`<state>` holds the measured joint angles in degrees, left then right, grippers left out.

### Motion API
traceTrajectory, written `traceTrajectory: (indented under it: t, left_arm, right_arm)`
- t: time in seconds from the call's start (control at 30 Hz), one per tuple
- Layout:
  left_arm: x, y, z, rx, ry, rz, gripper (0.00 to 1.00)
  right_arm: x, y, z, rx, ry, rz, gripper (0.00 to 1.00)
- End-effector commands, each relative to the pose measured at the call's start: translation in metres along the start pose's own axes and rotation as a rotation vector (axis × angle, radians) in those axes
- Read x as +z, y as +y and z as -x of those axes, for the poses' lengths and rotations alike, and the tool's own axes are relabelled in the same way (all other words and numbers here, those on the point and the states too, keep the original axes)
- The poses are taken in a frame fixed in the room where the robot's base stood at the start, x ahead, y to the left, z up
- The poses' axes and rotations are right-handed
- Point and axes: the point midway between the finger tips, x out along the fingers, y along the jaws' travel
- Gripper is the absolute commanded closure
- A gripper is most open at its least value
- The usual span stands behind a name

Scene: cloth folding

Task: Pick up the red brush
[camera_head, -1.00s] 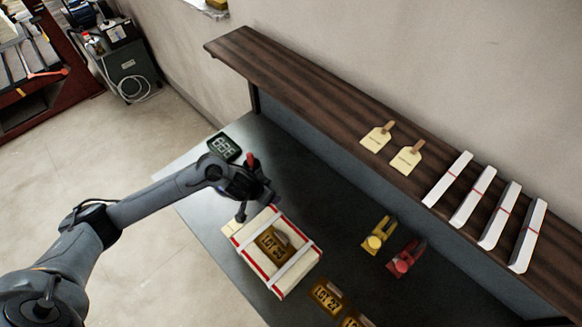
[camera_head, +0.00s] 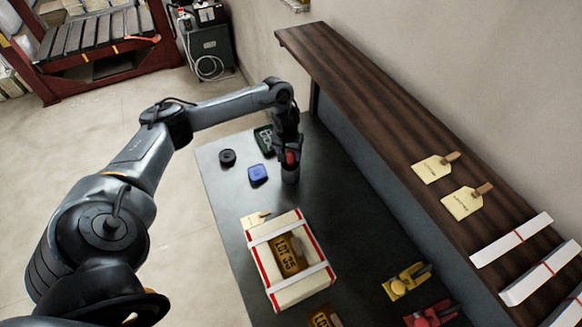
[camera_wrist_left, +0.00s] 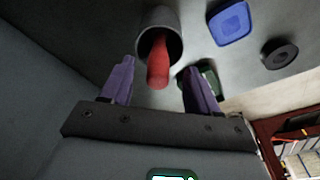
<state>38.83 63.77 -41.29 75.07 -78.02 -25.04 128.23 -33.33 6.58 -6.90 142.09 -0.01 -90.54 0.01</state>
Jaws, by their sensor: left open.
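The red brush shows as a red handle standing up out of a dark cup (camera_head: 290,175) near the back of the table. In the left wrist view the handle (camera_wrist_left: 158,65) points toward my palm, and its lower end is hidden inside the cup (camera_wrist_left: 172,28). My left gripper (camera_head: 289,146) is above the cup in the head view. In the left wrist view its two purple fingers (camera_wrist_left: 160,70) are open, one on each side of the handle, with visible gaps. My right gripper is in neither view.
A blue square item (camera_head: 257,173), a black ring (camera_head: 227,157) and a green-framed display (camera_head: 264,139) lie near the cup. A strapped box (camera_head: 265,262) stands in front. Yellow (camera_head: 406,281) and red (camera_head: 432,315) tools lie right, below a wooden shelf (camera_head: 370,105).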

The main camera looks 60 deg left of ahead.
Motion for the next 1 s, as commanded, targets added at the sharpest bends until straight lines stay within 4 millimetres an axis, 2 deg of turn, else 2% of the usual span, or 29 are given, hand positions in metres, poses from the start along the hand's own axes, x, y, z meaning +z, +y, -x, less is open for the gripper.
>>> traceTrajectory:
  t: [0.13,0.47,0.8,1.0]
  left_arm:
    - [-0.001,0.0,-0.01,-0.001,-0.002,0.0,0.4]
    - [-0.005,0.001,-0.049,0.0,-0.002,-0.001,0.4]
    - [-0.006,0.001,-0.053,0.0,0.001,-0.002,0.4]
    - [-0.006,0.001,-0.053,0.0,0.0,-0.002,0.7]
  right_arm:
    - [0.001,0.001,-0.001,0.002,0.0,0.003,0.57]
    - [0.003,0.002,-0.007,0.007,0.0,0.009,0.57]
    - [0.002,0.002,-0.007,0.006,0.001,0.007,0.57]
    - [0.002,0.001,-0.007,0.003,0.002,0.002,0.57]
